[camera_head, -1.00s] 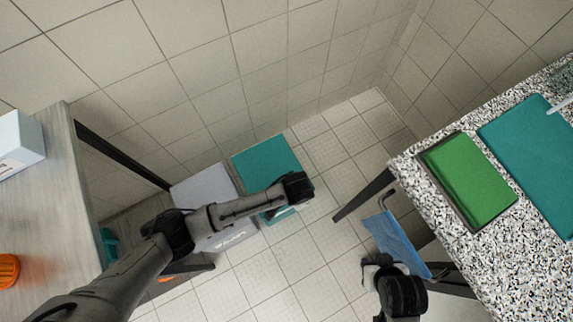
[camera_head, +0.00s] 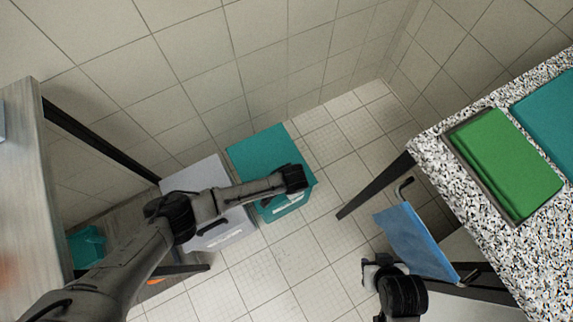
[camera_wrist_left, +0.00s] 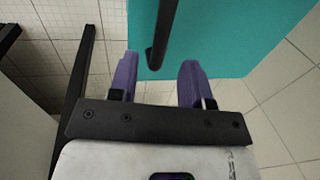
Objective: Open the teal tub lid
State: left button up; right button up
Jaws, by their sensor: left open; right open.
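The teal tub (camera_head: 262,146) stands on the floor in the head view, its lid flat on top and a pale label on its front. My left arm reaches over its front right part, and the wrist hides part of the lid and the left gripper. In the left wrist view, the left gripper (camera_wrist_left: 158,72) is open, with purple fingers. A dark bar (camera_wrist_left: 163,32) runs over the teal surface (camera_wrist_left: 225,40), its near end showing between the fingertips; I cannot tell whether they touch. My right gripper (camera_head: 373,270) is open, away from the tub at lower right.
A grey-white tub (camera_head: 193,177) stands directly left of the teal one. A speckled counter (camera_head: 430,150) at right carries a green item (camera_head: 505,160) in a tray. A blue cloth (camera_head: 415,240) hangs near the right gripper. A wooden table (camera_head: 25,180) is at left. Tiled floor between is clear.

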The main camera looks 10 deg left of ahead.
pick_arm(q)
jog(key=shift+w+a+f+b, duration=0.15)
jog(key=shift+f+b, duration=0.3)
jog(key=shift+f, duration=0.6)
jog(key=shift+w+a+f+b, duration=0.15)
jog(key=shift+f+b, duration=0.3)
jog(key=shift+f, duration=0.6)
jog(key=shift+d, duration=0.1)
jog(key=c, duration=0.7)
grip_shut()
